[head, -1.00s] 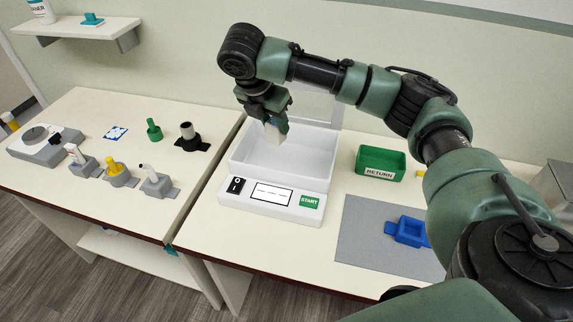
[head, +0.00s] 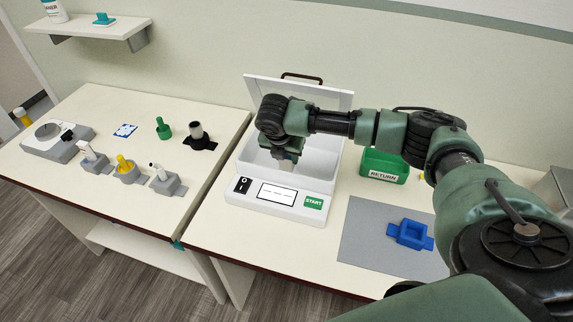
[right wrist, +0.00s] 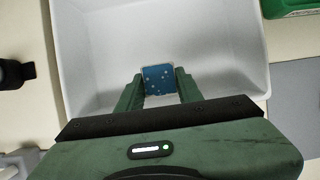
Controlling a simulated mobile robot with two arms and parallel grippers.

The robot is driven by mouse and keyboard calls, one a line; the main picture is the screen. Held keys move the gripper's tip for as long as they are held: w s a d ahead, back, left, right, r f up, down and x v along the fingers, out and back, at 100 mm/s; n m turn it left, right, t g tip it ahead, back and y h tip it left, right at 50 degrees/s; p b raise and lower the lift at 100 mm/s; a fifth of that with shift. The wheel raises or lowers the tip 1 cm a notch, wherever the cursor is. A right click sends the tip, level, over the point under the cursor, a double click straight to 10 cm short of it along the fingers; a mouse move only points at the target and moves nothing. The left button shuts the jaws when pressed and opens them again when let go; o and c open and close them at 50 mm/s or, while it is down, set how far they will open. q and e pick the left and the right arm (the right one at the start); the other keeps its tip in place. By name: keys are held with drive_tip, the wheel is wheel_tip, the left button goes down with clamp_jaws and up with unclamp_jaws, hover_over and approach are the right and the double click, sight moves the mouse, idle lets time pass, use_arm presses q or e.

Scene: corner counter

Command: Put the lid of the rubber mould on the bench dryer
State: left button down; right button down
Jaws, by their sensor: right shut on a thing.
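My right gripper (head: 287,160) is low over or inside the basin. In the right wrist view the right gripper (right wrist: 158,88) is shut on a small block (right wrist: 158,79), whose visible face is blue with white specks. I cannot tell whether the block touches the basin floor. A blue square mould part (head: 412,234) with side tabs lies on a grey mat (head: 365,252). My left gripper is not in view.
A green RETURN bin (head: 383,167) stands right of the dryer. The left counter holds a grey device (head: 58,142), several grey holders, a green stopper-like piece (head: 163,128), a black stand (head: 199,140) and a blue-white card (head: 125,131). My right arm crosses above the right counter.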

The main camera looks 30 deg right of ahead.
sight(286, 168)
drive_tip(key=shift+f+p, duration=0.3)
drive_tip(key=shift+f, duration=2.1)
drive_tip(key=shift+f, duration=0.1)
drive_tip(key=c, duration=0.9)
unclamp_jaws()
drive_tip(key=shift+c, duration=0.2)
drive_tip(key=b+v, duration=0.1)
drive_tip(key=v, duration=1.1)
drive_tip(key=shift+b, duration=0.3)
drive_tip(key=shift+d, duration=0.1)
